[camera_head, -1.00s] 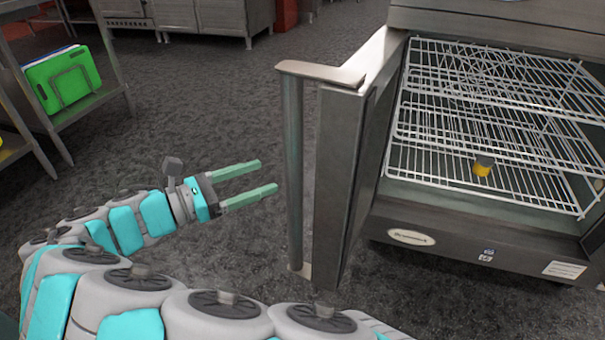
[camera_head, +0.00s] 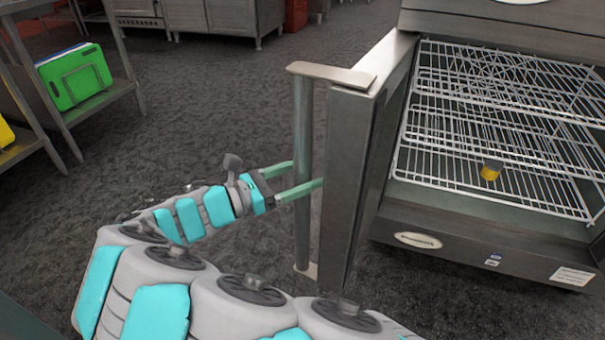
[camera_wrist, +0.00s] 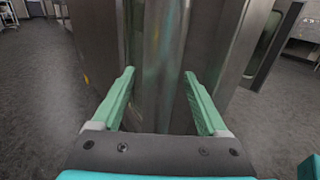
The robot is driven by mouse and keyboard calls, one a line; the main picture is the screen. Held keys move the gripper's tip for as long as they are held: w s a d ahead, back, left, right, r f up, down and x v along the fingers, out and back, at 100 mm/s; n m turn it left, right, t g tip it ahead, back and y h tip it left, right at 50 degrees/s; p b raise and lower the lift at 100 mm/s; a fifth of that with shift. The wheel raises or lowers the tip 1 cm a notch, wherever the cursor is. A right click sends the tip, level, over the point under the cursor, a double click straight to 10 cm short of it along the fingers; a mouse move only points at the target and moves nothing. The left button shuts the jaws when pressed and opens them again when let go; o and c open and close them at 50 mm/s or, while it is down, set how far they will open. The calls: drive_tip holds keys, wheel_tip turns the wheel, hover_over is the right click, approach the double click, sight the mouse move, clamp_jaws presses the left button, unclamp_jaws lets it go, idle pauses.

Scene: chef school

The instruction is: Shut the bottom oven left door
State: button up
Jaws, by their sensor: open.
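The oven's left door (camera_head: 352,175) stands open, swung out toward me, with a long upright bar handle (camera_head: 303,150) on its outer face. My gripper (camera_head: 308,177) is open at about the middle of that handle. In the head view one finger passes in front of the bar and the other reaches it from behind. In the wrist view the handle (camera_wrist: 158,75) stands upright between the two open fingers (camera_wrist: 158,85). I cannot tell whether either finger touches it. The oven interior (camera_head: 480,205) is open to view.
Wire racks (camera_head: 480,110) fill the oven, with a small yellow and grey item (camera_head: 491,170) on or below a lower rack. A metal shelf (camera_head: 105,100) with green boards (camera_head: 75,78) stands at left. Dark floor (camera_head: 200,110) lies clear between shelf and door.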

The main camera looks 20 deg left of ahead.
clamp_jaws()
idle(0.6)
idle(0.8)
